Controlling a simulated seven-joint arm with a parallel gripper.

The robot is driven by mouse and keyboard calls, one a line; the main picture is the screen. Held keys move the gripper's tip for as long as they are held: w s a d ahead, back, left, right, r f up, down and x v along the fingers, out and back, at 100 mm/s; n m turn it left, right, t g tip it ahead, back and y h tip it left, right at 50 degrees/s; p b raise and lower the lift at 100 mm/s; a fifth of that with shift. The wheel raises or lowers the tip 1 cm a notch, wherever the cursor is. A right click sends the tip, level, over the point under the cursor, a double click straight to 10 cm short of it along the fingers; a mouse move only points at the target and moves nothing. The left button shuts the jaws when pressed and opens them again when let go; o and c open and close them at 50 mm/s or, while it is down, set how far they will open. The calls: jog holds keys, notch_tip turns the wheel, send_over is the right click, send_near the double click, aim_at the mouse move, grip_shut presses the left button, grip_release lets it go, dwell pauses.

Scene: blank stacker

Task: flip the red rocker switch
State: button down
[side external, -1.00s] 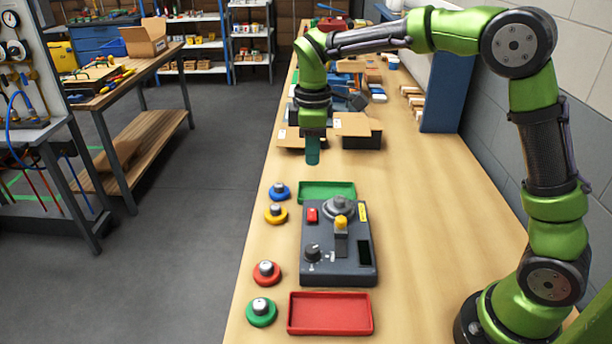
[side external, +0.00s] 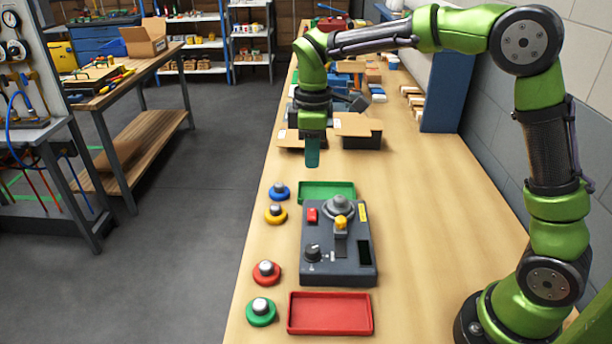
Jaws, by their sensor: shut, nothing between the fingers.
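The red rocker switch (side external: 313,215) is a small red block at the upper left of the dark grey control box (side external: 320,268) on the wooden bench. Which way it is tipped is too small to tell. My gripper (side external: 312,162) points down above the bench, beyond the green tray and behind the box in this view. Its teal fingers are shut and empty, apart from the switch.
The box also bears a yellow-topped lever (side external: 341,223), a grey dome (side external: 339,205) and a black knob (side external: 313,252). A green tray (side external: 327,190) and a red tray (side external: 330,313) flank it. Several colored round pieces lie left. Open cartons (side external: 358,125) stand behind.

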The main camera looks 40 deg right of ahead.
aim_at(312, 217)
notch_tip(312, 217, down, 14)
jog(key=shift+r, duration=0.15)
dwell(0.4)
jog(key=shift+s+a+f, duration=0.1)
jog(key=shift+f, duration=0.15)
jog(key=shift+w+d+r, duration=0.2)
jog(key=shift+w+d, duration=0.35)
jog(key=shift+d, duration=0.1)
notch_tip(312, 217, up, 14)
dwell(0.7)
